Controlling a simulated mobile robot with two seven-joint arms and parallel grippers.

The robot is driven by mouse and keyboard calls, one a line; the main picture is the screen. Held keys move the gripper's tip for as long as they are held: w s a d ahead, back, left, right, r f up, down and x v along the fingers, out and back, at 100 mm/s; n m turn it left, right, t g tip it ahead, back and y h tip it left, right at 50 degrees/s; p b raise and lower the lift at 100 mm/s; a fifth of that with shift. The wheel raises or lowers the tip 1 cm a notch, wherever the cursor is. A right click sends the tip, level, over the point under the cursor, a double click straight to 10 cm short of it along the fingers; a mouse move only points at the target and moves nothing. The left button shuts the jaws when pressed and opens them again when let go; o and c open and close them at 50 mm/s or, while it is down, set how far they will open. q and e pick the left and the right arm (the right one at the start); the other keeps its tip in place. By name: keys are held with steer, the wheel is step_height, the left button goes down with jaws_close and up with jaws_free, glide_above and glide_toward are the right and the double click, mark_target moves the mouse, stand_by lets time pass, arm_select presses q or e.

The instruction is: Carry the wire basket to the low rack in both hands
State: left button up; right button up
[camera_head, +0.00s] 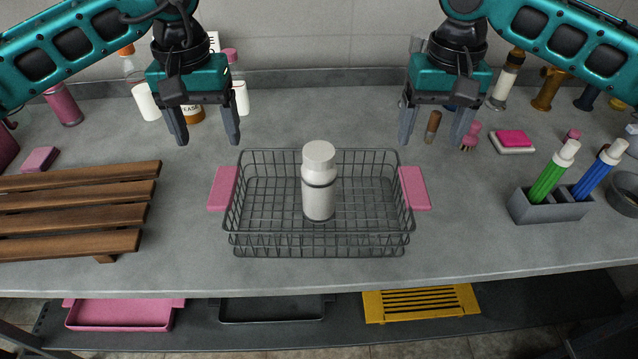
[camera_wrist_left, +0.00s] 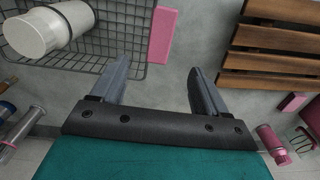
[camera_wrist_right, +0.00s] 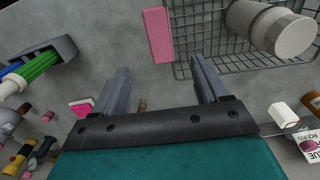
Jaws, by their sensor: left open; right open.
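The dark wire basket (camera_head: 270,238) stands on the grey counter with a white bottle (camera_head: 319,185) upright inside it. Its pink left handle (camera_head: 223,188) and pink right handle (camera_head: 414,188) stick out at the sides. My left gripper (camera_head: 209,142) is open and empty, above and behind the left handle. My right gripper (camera_head: 430,142) is open and empty, above and behind the right handle. The left wrist view shows the left handle (camera_wrist_left: 160,36) beyond the fingers; the right wrist view shows the right handle (camera_wrist_right: 158,35). A low wooden slatted rack (camera_head: 80,210) stands left of the basket.
A grey holder (camera_head: 548,207) with green and blue bottles stands at the right. Several bottles and brushes line the back. Pink (camera_head: 120,316), dark (camera_head: 270,310) and yellow (camera_head: 420,304) trays lie on a shelf below. The counter between rack and basket is clear.

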mark_target(223, 184)
arm_select(q)
steer(key=shift+s, duration=0.25)
arm_select(e)
steer(key=shift+s, duration=0.25)
arm_select(q)
step_height(223, 184, down, 13)
steer(key=shift+w+r, duration=0.1)
arm_select(e)
step_height(223, 184, down, 13)
steer(key=shift+w+r, duration=0.1)
arm_select(q)
steer(key=c, duration=1.4)
arm_select(e)
steer(key=c, duration=1.4)
